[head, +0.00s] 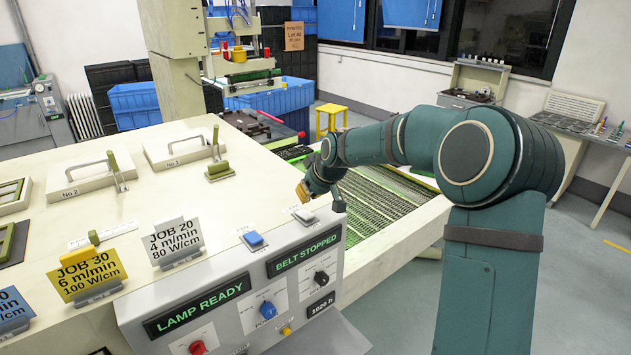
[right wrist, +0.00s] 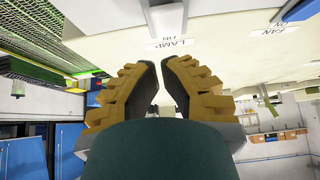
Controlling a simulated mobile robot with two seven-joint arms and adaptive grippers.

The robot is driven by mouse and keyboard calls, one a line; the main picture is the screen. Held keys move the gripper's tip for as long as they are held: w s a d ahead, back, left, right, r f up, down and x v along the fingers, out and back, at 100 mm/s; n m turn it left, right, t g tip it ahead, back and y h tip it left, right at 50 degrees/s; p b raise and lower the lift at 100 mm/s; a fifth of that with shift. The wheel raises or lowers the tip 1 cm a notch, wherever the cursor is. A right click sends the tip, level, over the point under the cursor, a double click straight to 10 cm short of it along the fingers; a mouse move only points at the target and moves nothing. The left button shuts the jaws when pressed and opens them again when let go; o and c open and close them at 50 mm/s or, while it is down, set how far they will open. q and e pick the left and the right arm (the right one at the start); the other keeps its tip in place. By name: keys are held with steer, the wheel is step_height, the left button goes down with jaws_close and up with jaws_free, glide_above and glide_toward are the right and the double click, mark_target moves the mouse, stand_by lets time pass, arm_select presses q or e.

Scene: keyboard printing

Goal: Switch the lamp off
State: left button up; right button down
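The control console (head: 235,300) stands at the front with displays reading "LAMP READY" and "BELT STOPPED". On its upper ledge sit a blue rocker switch (head: 253,239) and a paler switch (head: 304,215) to its right. My right gripper (head: 304,192) hovers just above and behind the paler switch; contact cannot be told. In the right wrist view my right gripper (right wrist: 158,66) has its fingers nearly together, with a thin gap and nothing between them. Beyond the tips lies an upside-down "LAMP ON" label (right wrist: 168,43), with a "FAN ON" label (right wrist: 274,30) to its right. My left gripper is out of view.
Job cards (head: 88,274) stand left of the console. Red (head: 198,347) and blue (head: 267,310) knobs and a black knob (head: 321,277) are on its front. The green mesh belt (head: 390,215) runs behind my right arm. Lidded frames with handles lie on the cream table (head: 140,205).

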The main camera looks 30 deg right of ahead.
mark_target(309, 211)
steer(key=shift+s+f, duration=0.2)
steer(key=shift+f, duration=0.55)
steer(key=shift+s+f, duration=0.2)
steer(key=shift+f, duration=0.55)
steer(key=b, duration=0.2)
steer(key=f+t+b, duration=0.1)
steer(key=b, duration=0.2)
steer(key=shift+s+d+f, duration=0.1)
steer(key=shift+s+f, duration=0.1)
steer(key=shift+s, duration=0.05)
steer(key=shift+r, duration=0.35)
steer(key=shift+w, duration=0.1)
steer(key=shift+w, duration=0.1)
steer(key=shift+w+r+p, duration=0.25)
steer(key=shift+w+p, duration=0.2)
steer(key=shift+w, duration=0.15)
